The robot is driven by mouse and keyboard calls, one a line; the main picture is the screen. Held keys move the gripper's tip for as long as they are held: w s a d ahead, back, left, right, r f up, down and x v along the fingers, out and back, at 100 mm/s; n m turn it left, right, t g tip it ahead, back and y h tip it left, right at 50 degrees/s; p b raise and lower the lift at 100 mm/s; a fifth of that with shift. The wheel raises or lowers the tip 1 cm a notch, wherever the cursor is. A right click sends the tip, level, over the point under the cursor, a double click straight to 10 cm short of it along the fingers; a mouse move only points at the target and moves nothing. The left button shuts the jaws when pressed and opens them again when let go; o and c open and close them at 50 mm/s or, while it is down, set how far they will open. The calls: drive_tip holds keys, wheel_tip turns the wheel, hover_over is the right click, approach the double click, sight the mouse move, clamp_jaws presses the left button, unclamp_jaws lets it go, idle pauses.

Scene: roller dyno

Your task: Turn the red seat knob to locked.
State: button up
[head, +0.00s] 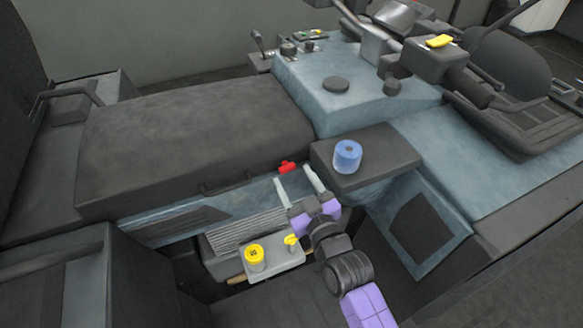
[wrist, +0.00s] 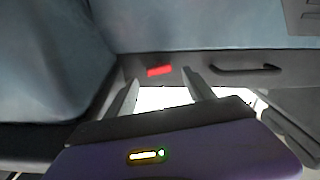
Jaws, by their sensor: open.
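The red seat knob (head: 287,167) sits on the side of the vehicle just below the edge of the long dark seat (head: 190,130). In the wrist view the knob (wrist: 160,71) shows as a small red bar lying nearly level, slightly tilted, on a dark grey strip. My gripper (head: 292,176) is open, its two pale fingers pointing at the knob from the front. In the wrist view the fingers of my gripper (wrist: 160,78) are apart, with the knob beyond and between their tips. I see no clear contact, and nothing is between the fingers.
A blue roll (head: 347,156) stands on a dark ledge right of my gripper. Below left, a tray holds a yellow can (head: 254,257) and a small yellow item (head: 291,241). A dark curved handle (wrist: 246,69) lies right of the knob in the wrist view.

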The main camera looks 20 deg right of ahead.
sight(287, 167)
drive_tip(key=shift+w, duration=1.35)
clamp_jaws()
